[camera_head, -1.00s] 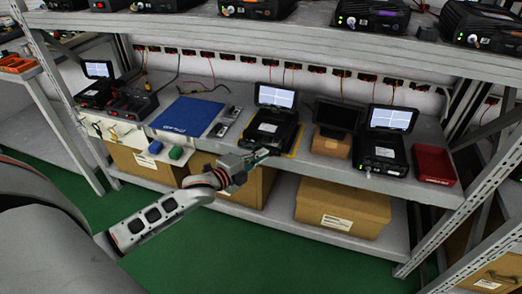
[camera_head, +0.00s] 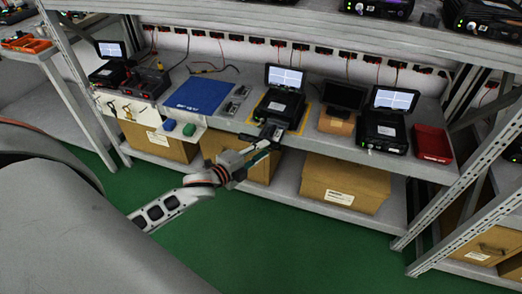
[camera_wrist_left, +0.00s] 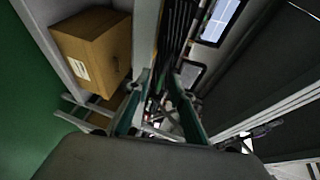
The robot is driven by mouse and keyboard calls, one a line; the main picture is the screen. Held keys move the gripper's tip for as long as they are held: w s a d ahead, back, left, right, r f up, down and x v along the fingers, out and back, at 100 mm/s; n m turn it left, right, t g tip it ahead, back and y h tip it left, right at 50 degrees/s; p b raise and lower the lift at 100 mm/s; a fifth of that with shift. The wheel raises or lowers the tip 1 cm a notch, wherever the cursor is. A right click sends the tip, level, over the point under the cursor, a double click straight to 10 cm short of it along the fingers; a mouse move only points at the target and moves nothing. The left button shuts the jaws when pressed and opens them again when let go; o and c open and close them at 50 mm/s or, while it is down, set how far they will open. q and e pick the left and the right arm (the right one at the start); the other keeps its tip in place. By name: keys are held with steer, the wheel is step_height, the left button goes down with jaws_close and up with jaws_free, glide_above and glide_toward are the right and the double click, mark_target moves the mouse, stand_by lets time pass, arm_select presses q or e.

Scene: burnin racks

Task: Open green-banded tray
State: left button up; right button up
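My left gripper (camera_head: 268,138) is at the front edge of the shelf, just in front of the black device with a raised screen (camera_head: 277,104). That device stands inside a yellow outline. In the left wrist view the two fingers (camera_wrist_left: 162,85) are apart with a gap between them, and nothing is clearly held. A dark ribbed surface (camera_wrist_left: 180,28) lies just beyond the fingertips. I cannot make out a green band on any tray. Whether the fingers touch the device cannot be told. My right gripper is not in view.
A blue mat (camera_head: 197,95) and small blue and green blocks (camera_head: 189,129) lie left of the device. A small dark screen on a brown box (camera_head: 336,122), another black device (camera_head: 383,130) and a red bin (camera_head: 432,143) stand right. Cardboard boxes (camera_head: 343,184) sit below.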

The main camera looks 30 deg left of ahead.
arm_select(q)
steer(key=shift+s, duration=0.1)
steer(key=v, duration=1.2)
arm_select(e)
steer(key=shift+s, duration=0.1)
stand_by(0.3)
arm_select(q)
steer(key=s+d+f+n+g+p, duration=0.2)
steer(key=s+d+f+n+p, duration=0.1)
steer(key=s+d+f+n, duration=0.2)
steer(key=s+d+f+n+g+p, duration=0.3)
steer(key=s+d+f+n+p, duration=0.1)
steer(key=s+d+n, duration=0.5)
steer(key=shift+s+d+f+n, duration=0.45)
steer(key=shift+s+d, duration=0.25)
steer(key=shift+d, duration=0.4)
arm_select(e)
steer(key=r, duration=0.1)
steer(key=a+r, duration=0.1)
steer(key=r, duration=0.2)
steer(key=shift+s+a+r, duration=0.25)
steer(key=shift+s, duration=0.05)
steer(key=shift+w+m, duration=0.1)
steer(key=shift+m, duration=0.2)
